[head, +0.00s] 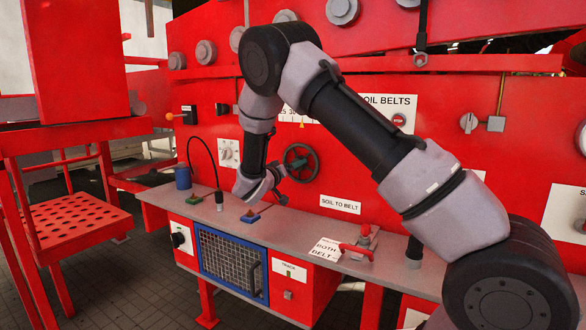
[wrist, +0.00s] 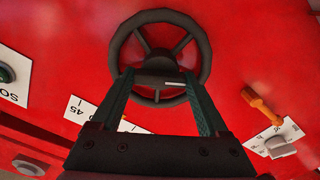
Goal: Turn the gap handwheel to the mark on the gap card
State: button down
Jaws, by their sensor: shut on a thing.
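The handwheel (head: 301,150) is a dark, spoked ring on the red machine face, above the grey shelf. In the wrist view the handwheel (wrist: 118,42) fills the upper middle. My gripper (wrist: 158,77) has its two green fingers at the wheel's lower part, one on each side of the hub, and is shut on it. In the head view my gripper (head: 287,172) reaches the wheel from the lower left. A white scale card (wrist: 95,115) reading 45 is partly covered by my gripper. It seems to be the numbered card (head: 288,116) partly behind my arm; I cannot read its mark clearly.
An orange lever (wrist: 262,105) and a knob (wrist: 280,147) lie right of the wheel in the wrist view. A red perforated seat (head: 78,217) stands left.

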jog(key=shift+f, duration=0.1)
dwell(0.3)
grip_release()
jog(key=v, duration=1.1)
